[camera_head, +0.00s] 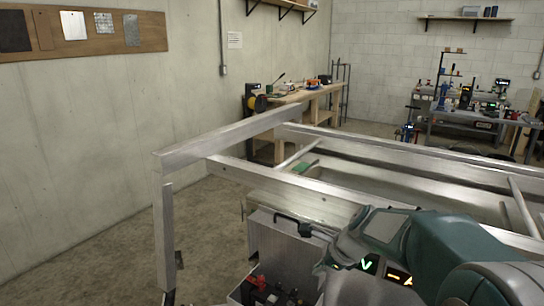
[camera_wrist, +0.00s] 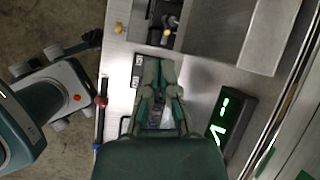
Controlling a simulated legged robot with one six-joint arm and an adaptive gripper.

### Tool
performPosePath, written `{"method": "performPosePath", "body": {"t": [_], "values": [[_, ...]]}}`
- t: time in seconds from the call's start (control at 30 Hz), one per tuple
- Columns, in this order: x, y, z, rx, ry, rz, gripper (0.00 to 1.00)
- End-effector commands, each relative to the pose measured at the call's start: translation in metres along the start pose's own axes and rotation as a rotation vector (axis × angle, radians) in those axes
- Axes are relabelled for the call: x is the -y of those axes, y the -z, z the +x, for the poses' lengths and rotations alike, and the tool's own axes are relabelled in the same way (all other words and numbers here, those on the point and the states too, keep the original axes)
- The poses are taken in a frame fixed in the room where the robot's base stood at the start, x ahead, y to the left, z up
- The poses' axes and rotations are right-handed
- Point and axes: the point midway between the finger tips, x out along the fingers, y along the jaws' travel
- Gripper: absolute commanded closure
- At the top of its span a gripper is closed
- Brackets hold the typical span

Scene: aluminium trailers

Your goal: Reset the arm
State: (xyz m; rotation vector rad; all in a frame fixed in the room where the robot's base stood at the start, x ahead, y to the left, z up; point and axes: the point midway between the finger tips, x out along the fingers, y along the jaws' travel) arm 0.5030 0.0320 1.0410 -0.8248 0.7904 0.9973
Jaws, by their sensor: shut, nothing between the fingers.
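My gripper (camera_wrist: 160,66) shows in the wrist view, its dark green fingers drawn together and pointing up the picture over a metal panel (camera_wrist: 205,80). I see nothing held between the fingertips. In the camera_head view, my teal and grey arm fills the lower right, folded low in front of the aluminium trailer frame (camera_head: 230,132). The gripper's fingers cannot be made out there.
A metal box (camera_head: 280,241) with a black handle stands beside my arm. In the wrist view, a dark display (camera_wrist: 228,118) with green marks lies right of the gripper. A wooden workbench (camera_head: 312,92) stands at the back. Bare floor (camera_head: 110,245) lies left of the frame.

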Motion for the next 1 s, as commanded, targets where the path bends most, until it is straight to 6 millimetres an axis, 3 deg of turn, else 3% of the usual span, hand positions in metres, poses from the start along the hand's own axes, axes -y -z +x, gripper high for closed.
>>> {"method": "performPosePath", "body": {"t": [0.2,0.5,1.0], "values": [[-0.037,-0.007,-0.041,-0.059,0.013,-0.355,1.0],[-0.09,-0.004,-0.086,-0.157,0.006,-0.831,1.0],[-0.176,0.024,-0.138,-0.36,-0.075,-1.59,1.0]]}}
